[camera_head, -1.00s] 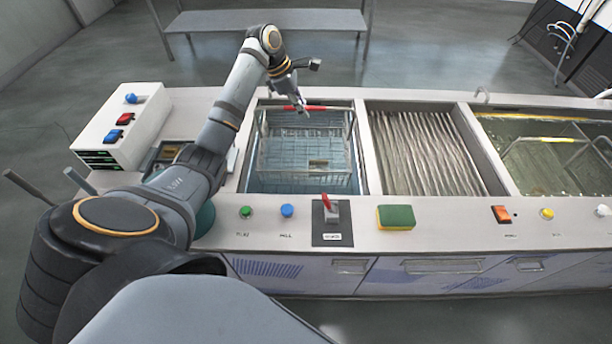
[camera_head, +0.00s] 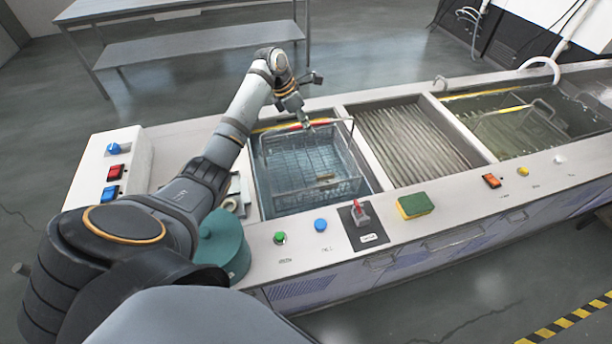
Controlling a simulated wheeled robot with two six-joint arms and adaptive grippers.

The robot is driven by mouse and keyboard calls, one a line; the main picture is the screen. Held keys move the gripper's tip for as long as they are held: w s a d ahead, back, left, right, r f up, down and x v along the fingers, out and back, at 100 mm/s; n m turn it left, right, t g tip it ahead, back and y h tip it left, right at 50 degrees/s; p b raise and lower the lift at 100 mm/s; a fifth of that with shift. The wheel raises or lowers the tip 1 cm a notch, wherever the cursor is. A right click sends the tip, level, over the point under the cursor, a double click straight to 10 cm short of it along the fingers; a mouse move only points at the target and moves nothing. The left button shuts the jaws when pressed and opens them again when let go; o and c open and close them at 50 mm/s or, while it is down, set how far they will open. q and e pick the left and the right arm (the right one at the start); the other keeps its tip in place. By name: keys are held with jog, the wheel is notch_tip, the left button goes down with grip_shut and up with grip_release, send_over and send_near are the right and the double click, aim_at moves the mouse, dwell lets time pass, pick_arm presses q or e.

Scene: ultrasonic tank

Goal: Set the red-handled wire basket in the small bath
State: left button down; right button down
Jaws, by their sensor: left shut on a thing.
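The wire basket (camera_head: 312,186) with the red handle is in the left bath (camera_head: 271,214), which holds clear bluish water. Its handle (camera_head: 283,128) crosses the top near the bath's back edge. A small brownish piece shows low in the basket. My left gripper (camera_head: 305,122) reaches over from the back left and is shut on the handle. The fingertips partly hide the handle. I cannot tell whether the basket rests on the bath floor. My right gripper is out of view.
A ribbed middle section (camera_head: 405,142) adjoins the bath. Beyond it a larger greenish bath (camera_head: 550,128) holds another basket with a yellow handle (camera_head: 505,110). A sponge (camera_head: 415,206), a lever switch (camera_head: 360,212) and buttons line the front ledge. A teal round object (camera_head: 222,245) stands front left.

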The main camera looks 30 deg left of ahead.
pick_arm(q)
notch_tip(320, 180, down, 10)
jog(key=p, duration=0.1)
jog(key=shift+r, duration=0.2)
jog(key=c, duration=1.4)
grip_release()
jog(key=shift+s, duration=0.1)
jog(key=shift+c, duration=0.2)
jog(key=shift+o, duration=0.2)
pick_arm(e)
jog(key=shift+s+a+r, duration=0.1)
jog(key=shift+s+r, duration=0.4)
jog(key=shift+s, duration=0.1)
pick_arm(q)
jog(key=shift+r, duration=0.1)
